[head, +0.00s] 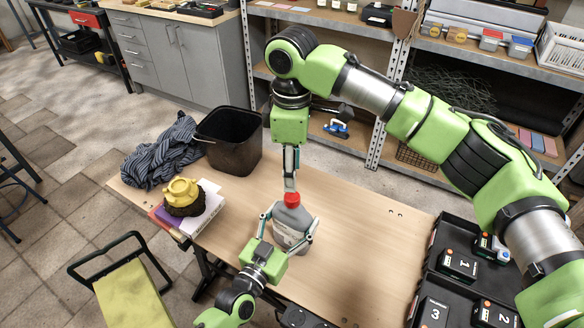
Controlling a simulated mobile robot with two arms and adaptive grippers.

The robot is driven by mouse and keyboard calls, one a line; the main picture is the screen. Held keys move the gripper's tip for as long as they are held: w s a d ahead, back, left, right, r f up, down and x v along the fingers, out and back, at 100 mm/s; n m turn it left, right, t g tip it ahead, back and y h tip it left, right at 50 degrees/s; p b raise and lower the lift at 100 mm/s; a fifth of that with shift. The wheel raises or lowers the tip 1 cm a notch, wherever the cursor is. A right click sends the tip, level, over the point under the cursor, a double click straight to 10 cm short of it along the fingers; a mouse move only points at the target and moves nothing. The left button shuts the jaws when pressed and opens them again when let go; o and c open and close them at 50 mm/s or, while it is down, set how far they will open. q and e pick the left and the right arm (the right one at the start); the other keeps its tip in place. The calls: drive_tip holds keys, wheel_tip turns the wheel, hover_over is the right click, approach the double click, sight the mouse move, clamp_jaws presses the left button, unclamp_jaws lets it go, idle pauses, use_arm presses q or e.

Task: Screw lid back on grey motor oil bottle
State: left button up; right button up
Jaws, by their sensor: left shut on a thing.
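The grey motor oil bottle (292,222) stands upright on the wooden workbench (362,222), with a pale label on its front. The red lid (291,199) is at the top of the bottle; I cannot tell how tightly it is seated. My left gripper (288,228) comes from the lower left and is shut around the bottle's body, one finger on each side. My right gripper (290,185) points straight down from above, its fingertips at or just above the lid. Its fingers are seen nearly edge-on, so their opening and any contact with the lid are unclear.
Black trays with numbered batteries (459,264) lie at the right. The bench right of the bottle is clear.

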sight(292, 196)
drive_tip(key=shift+f, duration=4)
drive_tip(key=shift+c, duration=0.5)
clamp_jaws()
drive_tip(key=shift+o, duration=1.2)
unclamp_jaws()
drive_tip(key=shift+r, duration=0.1)
